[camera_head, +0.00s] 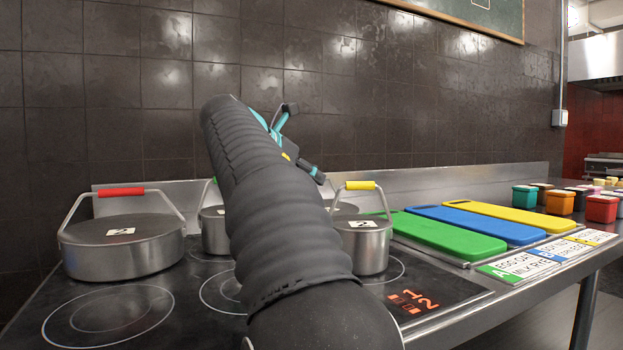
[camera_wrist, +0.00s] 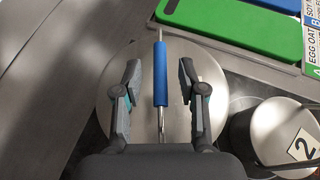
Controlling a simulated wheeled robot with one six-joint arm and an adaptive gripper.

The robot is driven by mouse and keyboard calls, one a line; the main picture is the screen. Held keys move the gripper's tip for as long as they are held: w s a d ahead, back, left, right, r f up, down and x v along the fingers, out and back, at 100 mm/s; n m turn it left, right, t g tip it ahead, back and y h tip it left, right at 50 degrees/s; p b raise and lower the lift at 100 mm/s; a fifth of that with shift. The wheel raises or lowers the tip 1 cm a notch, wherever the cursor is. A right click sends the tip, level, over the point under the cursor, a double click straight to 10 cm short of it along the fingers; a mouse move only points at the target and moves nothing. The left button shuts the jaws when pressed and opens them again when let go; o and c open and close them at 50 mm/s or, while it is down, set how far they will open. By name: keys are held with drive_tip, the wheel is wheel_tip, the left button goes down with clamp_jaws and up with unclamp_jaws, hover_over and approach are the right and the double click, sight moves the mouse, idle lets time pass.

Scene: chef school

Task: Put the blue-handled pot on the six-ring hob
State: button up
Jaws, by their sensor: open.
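The blue-handled pot (camera_wrist: 210,75) lies below my gripper in the wrist view, with its round grey lid and a straight blue handle grip running up the picture. My gripper (camera_wrist: 160,80) is open, with one finger on each side of the blue grip and a visible gap on both sides.
A red-handled pot (camera_head: 125,247) stands at left on the hob. A green-handled pot (camera_head: 213,235) is partly behind my arm. A yellow-handled pot (camera_head: 365,248) stands close on the right. Green (camera_head: 445,235), blue and yellow boards lie further right. Front-left rings (camera_head: 105,315) are bare.

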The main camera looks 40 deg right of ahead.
drive_tip(key=p+v, duration=0.1)
drive_tip(key=v, duration=0.9)
drive_tip(key=shift+a+p, duration=0.2)
drive_tip(key=shift+p, duration=0.2)
drive_tip(key=shift+d, duration=0.1)
